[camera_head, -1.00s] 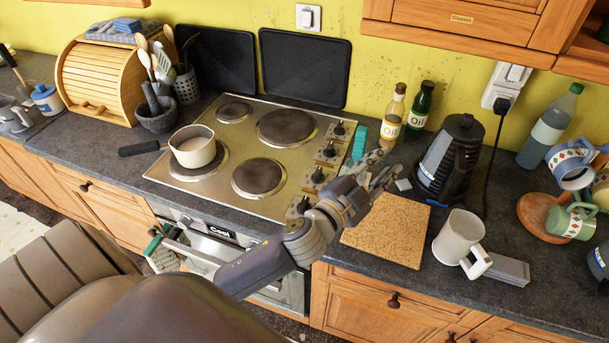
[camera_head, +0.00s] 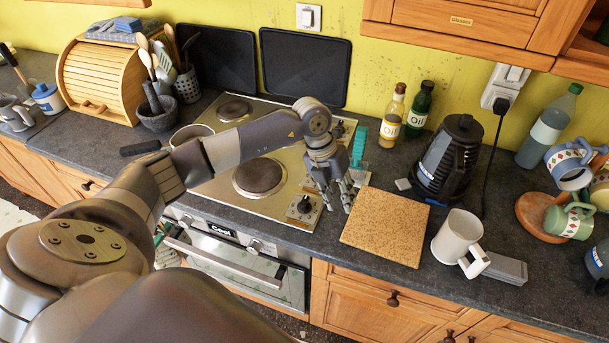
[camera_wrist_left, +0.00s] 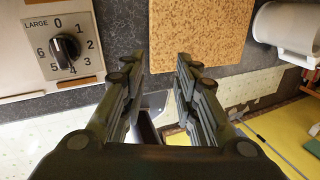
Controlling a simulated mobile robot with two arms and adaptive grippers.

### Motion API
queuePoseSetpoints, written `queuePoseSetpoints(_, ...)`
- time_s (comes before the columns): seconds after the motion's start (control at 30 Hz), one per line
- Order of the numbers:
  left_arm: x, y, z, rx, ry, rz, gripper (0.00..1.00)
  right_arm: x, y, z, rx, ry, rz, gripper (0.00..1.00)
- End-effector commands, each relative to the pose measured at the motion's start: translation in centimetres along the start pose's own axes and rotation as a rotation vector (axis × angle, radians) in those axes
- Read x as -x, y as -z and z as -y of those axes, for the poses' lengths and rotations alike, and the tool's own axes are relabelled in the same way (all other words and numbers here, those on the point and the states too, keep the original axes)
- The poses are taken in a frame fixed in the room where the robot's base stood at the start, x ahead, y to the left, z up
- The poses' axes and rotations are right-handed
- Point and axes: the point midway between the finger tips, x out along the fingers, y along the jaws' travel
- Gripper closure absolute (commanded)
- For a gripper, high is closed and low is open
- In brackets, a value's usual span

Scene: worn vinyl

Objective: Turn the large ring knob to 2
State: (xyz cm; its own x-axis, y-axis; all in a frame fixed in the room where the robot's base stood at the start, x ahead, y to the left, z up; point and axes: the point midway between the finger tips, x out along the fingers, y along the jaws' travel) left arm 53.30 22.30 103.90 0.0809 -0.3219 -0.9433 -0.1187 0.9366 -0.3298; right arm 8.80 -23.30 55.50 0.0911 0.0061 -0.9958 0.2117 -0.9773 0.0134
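The large ring knob (camera_wrist_left: 65,48) is a black dial on a light plate marked LARGE, with 0 to 6 around it, at the upper left of the left wrist view. I cannot tell for sure which number it points to. In the head view this knob (camera_head: 304,205) is the front one at the hob's right edge. My left gripper (camera_head: 338,206) points down just right of it, apart from it. In the left wrist view its fingers (camera_wrist_left: 157,66) are spread with nothing between them. My right gripper is not in view.
A cork board (camera_head: 388,227) lies right of the gripper. My left arm crosses over the hob (camera_head: 230,195) and partly hides a pot (camera_head: 190,132) and the other knobs. A white mug (camera_head: 457,237) and a kettle (camera_head: 450,160) stand farther right.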

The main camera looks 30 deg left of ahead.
Motion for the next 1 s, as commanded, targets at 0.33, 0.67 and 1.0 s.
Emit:
queuePoseSetpoints(0.33,4.5,-1.1,-9.2,0.104,-0.341,-0.021,0.72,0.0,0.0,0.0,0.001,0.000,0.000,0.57)
queuePoseSetpoints(0.67,2.4,-1.0,-9.9,0.104,-0.340,-0.022,0.72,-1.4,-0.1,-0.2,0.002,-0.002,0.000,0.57)
queuePoseSetpoints(1.0,-0.3,-0.9,-10.8,0.103,-0.338,-0.023,0.72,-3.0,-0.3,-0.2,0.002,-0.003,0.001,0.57)
